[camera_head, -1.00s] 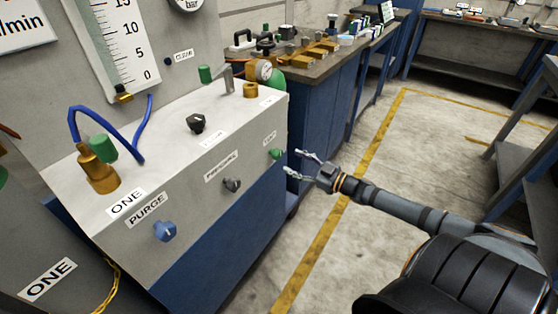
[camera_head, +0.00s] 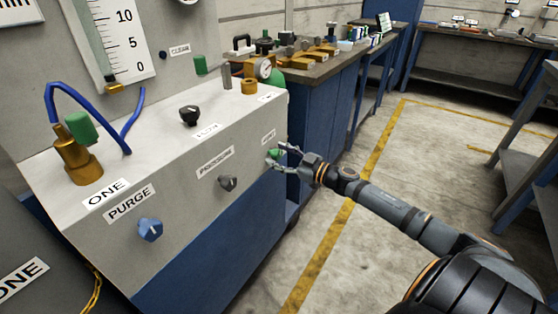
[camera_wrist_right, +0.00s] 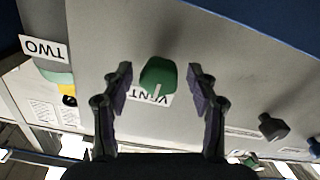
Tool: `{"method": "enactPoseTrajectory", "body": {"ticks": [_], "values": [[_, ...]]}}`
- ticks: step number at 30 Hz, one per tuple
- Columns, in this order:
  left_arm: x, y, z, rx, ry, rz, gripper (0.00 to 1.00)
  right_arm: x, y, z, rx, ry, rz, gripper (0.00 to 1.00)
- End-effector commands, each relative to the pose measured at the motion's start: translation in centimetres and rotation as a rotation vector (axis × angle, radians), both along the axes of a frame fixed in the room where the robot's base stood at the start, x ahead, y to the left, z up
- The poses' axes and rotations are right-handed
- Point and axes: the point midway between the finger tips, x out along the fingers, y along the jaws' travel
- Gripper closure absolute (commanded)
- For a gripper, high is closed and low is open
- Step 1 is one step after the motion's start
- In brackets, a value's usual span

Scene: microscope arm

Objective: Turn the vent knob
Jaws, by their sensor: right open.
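The vent knob (camera_head: 273,154) is green and sits on the front panel of the grey cabinet, at its right end, below a small label (camera_head: 268,137). In the right wrist view the knob (camera_wrist_right: 158,76) shows a pale pointer line, and the VENT label (camera_wrist_right: 150,97) is partly hidden behind it. My right gripper (camera_head: 283,160) is open, with its fingers on either side of the knob. In the wrist view the gripper (camera_wrist_right: 157,85) has a gap between each finger and the knob. My left gripper is not in view.
A grey pressure knob (camera_head: 228,183) and a blue purge knob (camera_head: 150,229) are on the same panel to the left. A black knob (camera_head: 190,115) and brass fittings (camera_head: 77,165) stand on top. Open floor (camera_head: 370,235) lies to the right.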

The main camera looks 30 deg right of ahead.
Motion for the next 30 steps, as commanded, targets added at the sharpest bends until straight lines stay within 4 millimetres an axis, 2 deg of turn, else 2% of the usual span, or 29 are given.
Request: {"method": "enactPoseTrajectory", "body": {"ticks": [11, 23, 30], "values": [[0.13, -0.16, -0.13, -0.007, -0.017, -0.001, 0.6, 0.3, 0.09, 0.07, 0.001, 0.0, -0.002, 0.41], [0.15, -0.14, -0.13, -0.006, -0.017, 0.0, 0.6, 0.28, 0.08, 0.04, 0.001, 0.0, -0.002, 0.95], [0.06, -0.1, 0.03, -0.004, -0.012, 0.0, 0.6, 0.28, 0.09, 0.1, -0.019, -0.009, -0.002, 0.96]]}}
